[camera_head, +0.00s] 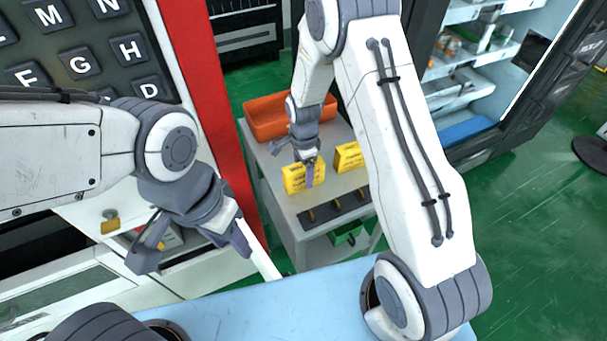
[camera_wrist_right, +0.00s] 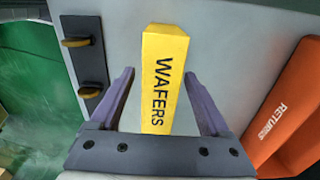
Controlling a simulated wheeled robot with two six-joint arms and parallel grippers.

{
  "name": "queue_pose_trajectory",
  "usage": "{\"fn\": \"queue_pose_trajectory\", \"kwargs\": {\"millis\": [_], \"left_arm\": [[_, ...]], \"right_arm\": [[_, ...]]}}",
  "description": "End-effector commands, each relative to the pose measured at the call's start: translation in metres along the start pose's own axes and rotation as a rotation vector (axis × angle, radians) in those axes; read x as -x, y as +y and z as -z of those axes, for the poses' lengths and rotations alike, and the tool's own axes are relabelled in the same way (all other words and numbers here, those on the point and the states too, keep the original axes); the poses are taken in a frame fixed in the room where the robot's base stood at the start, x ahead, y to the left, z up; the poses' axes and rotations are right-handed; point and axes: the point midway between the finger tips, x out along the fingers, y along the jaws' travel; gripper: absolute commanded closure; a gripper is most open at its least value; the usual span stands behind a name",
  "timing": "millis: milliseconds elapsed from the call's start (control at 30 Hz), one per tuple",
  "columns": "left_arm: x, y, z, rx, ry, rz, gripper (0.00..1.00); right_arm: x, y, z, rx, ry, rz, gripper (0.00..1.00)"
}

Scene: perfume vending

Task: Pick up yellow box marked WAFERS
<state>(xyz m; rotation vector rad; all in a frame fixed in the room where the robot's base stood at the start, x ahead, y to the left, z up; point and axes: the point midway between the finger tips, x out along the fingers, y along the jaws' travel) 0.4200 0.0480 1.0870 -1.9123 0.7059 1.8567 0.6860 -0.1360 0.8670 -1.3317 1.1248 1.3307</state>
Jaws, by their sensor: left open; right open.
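The yellow box marked WAFERS (camera_wrist_right: 163,80) stands between the two spread fingers of my right gripper (camera_wrist_right: 159,74) in the right wrist view. A gap shows on each side of the box, and the fingers do not appear to touch it. In the head view my right gripper (camera_head: 295,163) is over a yellow box (camera_head: 296,180) on the grey cart (camera_head: 285,205), with one finger across its front. A second yellow box (camera_head: 348,157) stands just to its right. My left gripper (camera_head: 196,242) is open and empty near the vending machine's front, away from the boxes.
An orange bin marked RETURNS (camera_head: 268,118) sits at the cart's back; it also shows at the right in the wrist view (camera_wrist_right: 290,115). A dark strip with yellow pieces (camera_head: 335,211) lies along the cart's front. A light blue surface (camera_head: 285,310) is nearest me.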

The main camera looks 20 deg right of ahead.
Motion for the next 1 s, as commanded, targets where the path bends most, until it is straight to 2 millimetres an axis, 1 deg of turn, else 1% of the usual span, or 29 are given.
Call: {"fn": "queue_pose_trajectory", "kwargs": {"millis": [33, 67, 100, 167, 200, 233, 267, 533, 667, 767, 867, 933, 1000], "left_arm": [[0.0, 0.0, 0.0, 0.0, 0.0, 0.0, 0.55], [0.0, 0.0, 0.0, 0.0, 0.0, 0.0, 0.55], [0.0, 0.0, 0.0, 0.0, 0.0, 0.0, 0.55], [0.0, 0.0, 0.0, 0.0, 0.0, 0.0, 0.55], [0.0, 0.0, 0.0, 0.0, 0.0, 0.0, 0.55], [0.0, 0.0, 0.0, 0.0, 0.0, 0.0, 0.55], [0.0, 0.0, 0.0, 0.0, 0.0, 0.0, 0.55], [0.0, 0.0, 0.0, 0.0, 0.0, 0.0, 0.55], [-0.002, 0.0, 0.0, 0.0, 0.0, 0.0, 0.55], [-0.004, 0.0, 0.0, 0.0, 0.0, 0.0, 0.55], [-0.008, -0.001, -0.001, 0.0, 0.0, 0.0, 0.55], [-0.012, -0.001, -0.001, 0.0, 0.0, 0.0, 0.55], [-0.015, -0.001, -0.001, 0.0, 0.0, 0.0, 0.55]], "right_arm": [[0.0, 0.0, 0.0, 0.0, 0.0, 0.0, 0.2], [0.0, 0.0, 0.0, 0.0, 0.0, 0.0, 0.28], [0.0, 0.0, 0.0, 0.0, 0.0, 0.0, 0.43], [0.0, 0.0, 0.0, 0.0, 0.0, 0.0, 0.66], [0.0, 0.0, 0.0, 0.0, 0.0, 0.0, 0.81], [0.0, 0.0, 0.0, 0.0, 0.0, 0.0, 0.93], [0.0, 0.0, 0.0, 0.0, 0.0, 0.0, 1.0], [0.001, 0.0, 0.0, 0.0, 0.0, 0.0, 1.0], [0.006, 0.0, 0.0, 0.0, 0.0, 0.0, 1.0], [0.015, -0.001, 0.0, 0.0, 0.0, 0.004, 1.0], [0.03, -0.002, 0.0, 0.0, 0.0, 0.005, 1.0], [0.044, -0.001, 0.001, 0.0, 0.0, 0.007, 1.0], [0.051, 0.015, 0.012, -0.004, 0.0, 0.002, 1.0]]}}
